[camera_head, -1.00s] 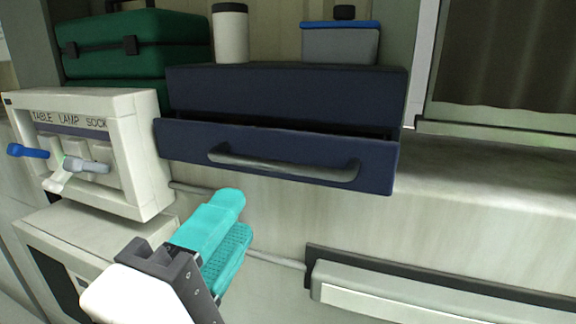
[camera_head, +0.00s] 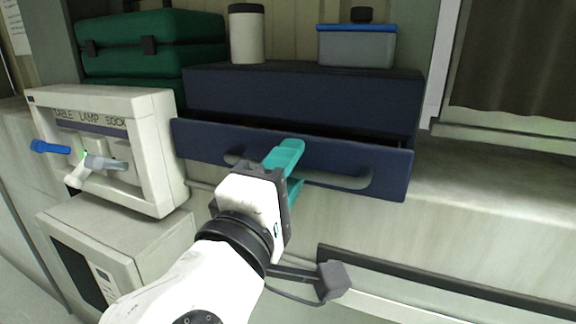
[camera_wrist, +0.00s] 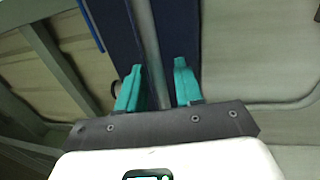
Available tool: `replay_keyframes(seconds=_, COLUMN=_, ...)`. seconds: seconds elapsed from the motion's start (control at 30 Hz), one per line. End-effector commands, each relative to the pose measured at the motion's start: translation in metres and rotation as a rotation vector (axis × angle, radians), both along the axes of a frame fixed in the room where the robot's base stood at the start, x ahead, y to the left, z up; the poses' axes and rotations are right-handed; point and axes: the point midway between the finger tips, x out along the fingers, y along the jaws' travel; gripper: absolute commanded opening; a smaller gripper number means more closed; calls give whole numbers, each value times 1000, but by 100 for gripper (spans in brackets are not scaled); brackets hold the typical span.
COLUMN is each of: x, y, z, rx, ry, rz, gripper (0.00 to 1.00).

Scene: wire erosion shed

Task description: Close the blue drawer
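The dark blue drawer (camera_head: 388,172) stands partly open, its front out from the cabinet (camera_head: 300,95) with a dark gap along the top. Its grey bar handle (camera_head: 345,181) is partly hidden by my gripper (camera_head: 290,172), which is in front of the drawer at the middle of the handle. In the wrist view my gripper (camera_wrist: 157,85) has its teal fingers spread apart. The handle (camera_wrist: 147,45) runs between them, with room beside the right finger. The drawer's blue front (camera_wrist: 181,30) lies beyond the fingers. Whether a finger touches the handle is unclear.
On the cabinet stand a white canister (camera_head: 246,38) and a grey box with a blue lid (camera_head: 356,48). A switch panel with levers (camera_head: 155,150) is close at the left, above a pale appliance (camera_head: 120,255). A green case (camera_head: 150,45) sits behind. The counter (camera_head: 480,175) at the right is clear.

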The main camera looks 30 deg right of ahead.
Motion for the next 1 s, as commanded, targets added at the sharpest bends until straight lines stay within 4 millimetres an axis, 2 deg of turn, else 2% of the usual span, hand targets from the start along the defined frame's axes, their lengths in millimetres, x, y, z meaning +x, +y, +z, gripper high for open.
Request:
replay_keyframes(seconds=0.17, x=0, y=0, z=0, rx=0, ry=0, rz=0, gripper=35)
replay_keyframes(seconds=0.53, x=0, y=0, z=0, rx=-1, ry=1, rz=0, gripper=0)
replay_keyframes(seconds=1.0, x=2, y=-2, z=-1, rx=0, ry=2, rz=-1, gripper=0)
